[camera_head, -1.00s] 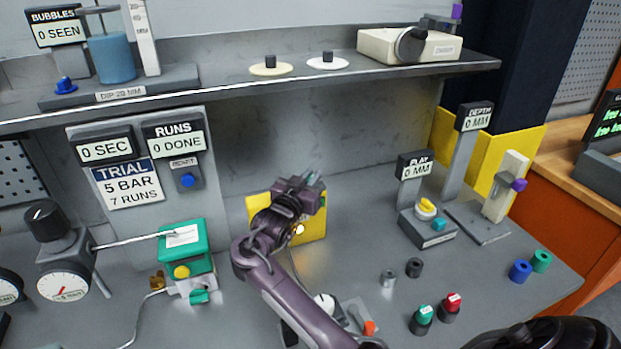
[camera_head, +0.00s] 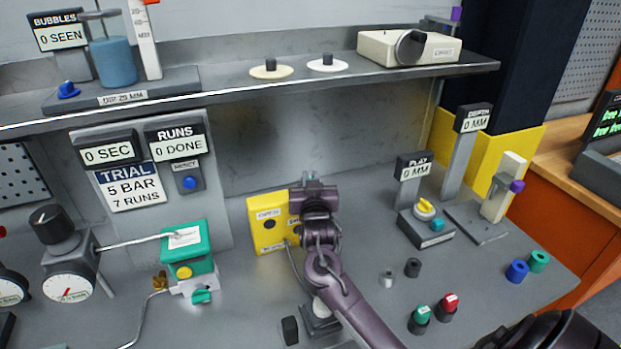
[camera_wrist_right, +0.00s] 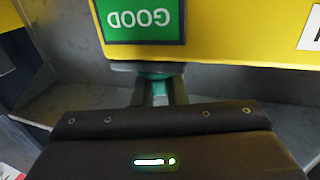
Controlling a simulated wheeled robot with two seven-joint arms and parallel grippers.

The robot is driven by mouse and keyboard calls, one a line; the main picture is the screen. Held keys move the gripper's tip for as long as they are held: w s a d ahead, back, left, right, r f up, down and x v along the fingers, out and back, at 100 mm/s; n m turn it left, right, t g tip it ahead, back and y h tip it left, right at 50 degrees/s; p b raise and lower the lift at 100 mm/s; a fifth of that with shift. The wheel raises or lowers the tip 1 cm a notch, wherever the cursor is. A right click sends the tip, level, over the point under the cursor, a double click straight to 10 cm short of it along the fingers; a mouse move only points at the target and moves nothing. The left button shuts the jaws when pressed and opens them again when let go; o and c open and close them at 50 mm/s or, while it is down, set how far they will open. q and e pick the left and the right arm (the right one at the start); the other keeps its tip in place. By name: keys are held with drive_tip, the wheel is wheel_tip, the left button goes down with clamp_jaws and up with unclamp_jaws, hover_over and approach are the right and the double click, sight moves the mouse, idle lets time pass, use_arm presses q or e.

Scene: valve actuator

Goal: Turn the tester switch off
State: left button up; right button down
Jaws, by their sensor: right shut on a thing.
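The yellow tester box (camera_head: 268,240) stands on the bench against the grey wall. Its right part is hidden behind my right arm. My right gripper (camera_head: 316,183) is at the box's upper right edge. In the right wrist view the box (camera_wrist_right: 230,30) shows upside down with a green GOOD panel (camera_wrist_right: 140,18). There the right gripper's fingers (camera_wrist_right: 160,92) are close together at the box's edge, with a small teal part between them. They are shut on what appears to be the tester switch, which is mostly hidden. My left gripper is out of view.
A green device (camera_head: 187,245) stands left of the box. The PLAY stand (camera_head: 425,228) and several coloured knobs are to the right. A shelf (camera_head: 215,85) runs above. The bench between the box and the PLAY stand is mostly clear.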

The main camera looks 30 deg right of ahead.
drive_tip(key=n+t+y, duration=0.1)
drive_tip(key=n+y, duration=0.1)
drive_tip(key=y, duration=0.2)
drive_tip(key=n+t+y, duration=0.1)
drive_tip(key=n+y, duration=0.2)
drive_tip(key=y, duration=0.1)
drive_tip(key=shift+d+n, duration=0.15)
drive_tip(key=shift+n, duration=0.15)
drive_tip(key=n+y, duration=0.1)
drive_tip(key=y, duration=0.2)
drive_tip(key=shift+n, duration=0.4)
drive_tip(key=n+y+b, duration=0.1)
drive_tip(key=n+y, duration=0.1)
drive_tip(key=y, duration=0.1)
drive_tip(key=shift+g+y, duration=0.3)
drive_tip(key=shift+g, duration=0.1)
drive_tip(key=shift+n+g+y+b, duration=0.8)
drive_tip(key=shift+n+y+b, duration=0.4)
drive_tip(key=shift+y, duration=0.5)
drive_tip(key=shift+r, duration=0.1)
drive_tip(key=c, duration=1.5)
unclamp_jaws()
drive_tip(key=shift+a, duration=0.2)
drive_tip(key=shift+o, duration=0.2)
